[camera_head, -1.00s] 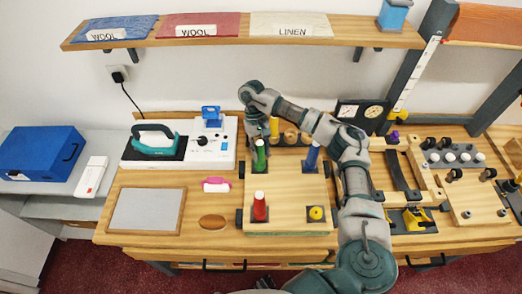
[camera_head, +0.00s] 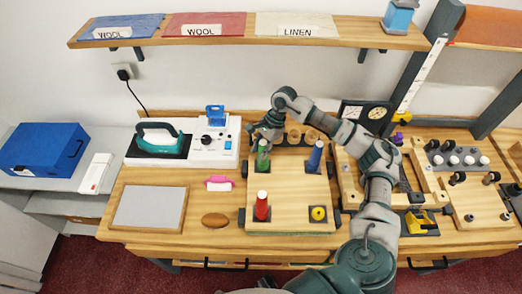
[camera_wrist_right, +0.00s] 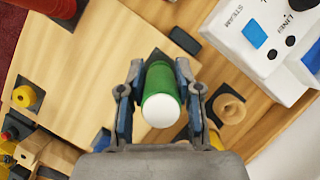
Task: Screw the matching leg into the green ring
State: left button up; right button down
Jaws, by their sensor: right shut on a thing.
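The green leg (camera_head: 263,160) with a white end stands upright over the dark square at the back left of the wooden board (camera_head: 289,196). My right gripper (camera_head: 267,137) is shut on it; in the right wrist view the green leg (camera_wrist_right: 161,88) sits between the two fingers (camera_wrist_right: 160,72). The green ring is hidden under the leg, and I cannot tell how deep the leg sits. A red leg (camera_head: 262,207) stands at the front left and a blue leg (camera_head: 315,157) at the back right. A yellow ring (camera_head: 318,213) is at the front right, without a leg. My left gripper is out of view.
Wooden round pieces (camera_head: 294,136) stand behind the board. Left of it are a pink-and-white item (camera_head: 219,183), a grey pad (camera_head: 149,207) and the iron (camera_head: 159,139) beside a white unit (camera_head: 213,145). Wooden fixtures (camera_head: 420,198) crowd the right.

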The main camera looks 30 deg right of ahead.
jog(key=c, duration=1)
grip_release()
jog(key=shift+c, duration=0.2)
jog(key=shift+d, duration=0.1)
